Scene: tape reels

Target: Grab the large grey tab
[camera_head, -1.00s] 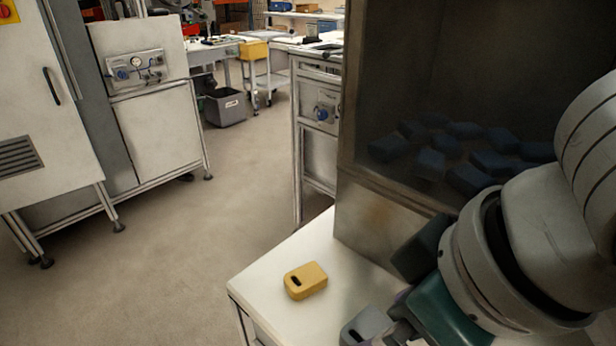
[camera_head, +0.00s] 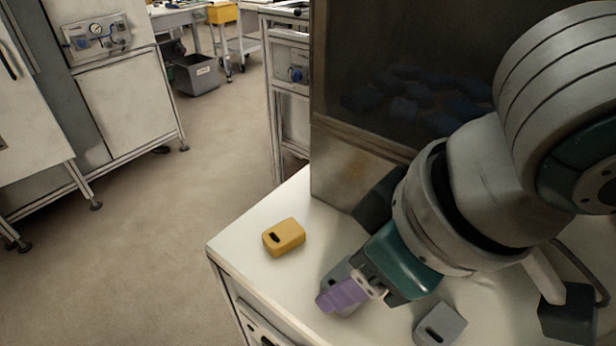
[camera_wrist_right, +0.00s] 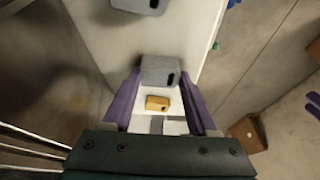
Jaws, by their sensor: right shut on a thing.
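A grey tab (camera_head: 337,272) is at the front of the white table, largely hidden behind my right gripper (camera_head: 345,291) in the head view. In the right wrist view this grey tab (camera_wrist_right: 158,70) sits between the purple fingers of the gripper (camera_wrist_right: 160,84), which is shut on it. Whether it is clear of the tabletop cannot be told. A second grey tab (camera_head: 440,325) lies to the right, and likely shows at the top of the wrist view (camera_wrist_right: 138,4). My left gripper is not in view.
A yellow tab (camera_head: 284,237) lies on the white table (camera_head: 235,240), left of the gripper. A metal box (camera_head: 355,170) with dark blue pieces (camera_head: 405,105) stands behind. The table's left edge is near the yellow tab, with open floor beyond.

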